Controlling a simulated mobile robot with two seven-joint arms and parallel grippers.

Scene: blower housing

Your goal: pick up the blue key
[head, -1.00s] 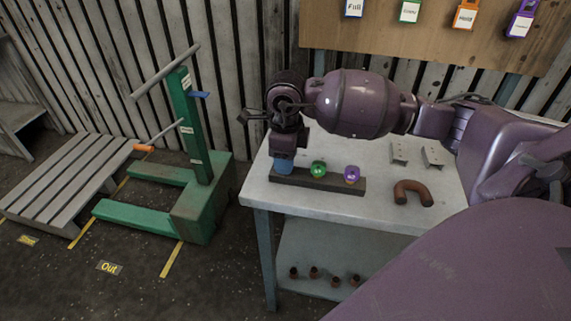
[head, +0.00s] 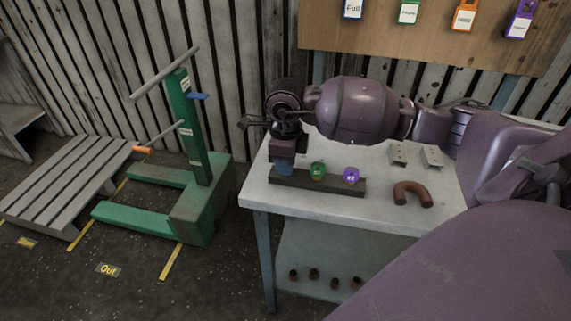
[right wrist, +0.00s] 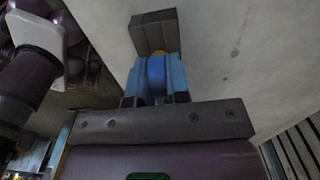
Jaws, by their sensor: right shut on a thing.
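The blue key (right wrist: 156,72) is between the two fingers of my right gripper (right wrist: 155,88) in the right wrist view. The gripper is shut on it. In the head view my right gripper (head: 284,161) points down over the left end of a dark rack (head: 330,184) and mostly hides the blue key. The rack's end (right wrist: 152,32) also shows beyond the key in the wrist view. I cannot tell whether the key is seated in the rack or clear of it. My left gripper is not in view.
A green key (head: 318,171) and a purple key (head: 351,176) stand in the rack, right of the gripper. A brown curved pipe (head: 412,193) and two metal brackets (head: 432,156) lie on the grey table (head: 262,192). A green stand (head: 192,130) is left of the table.

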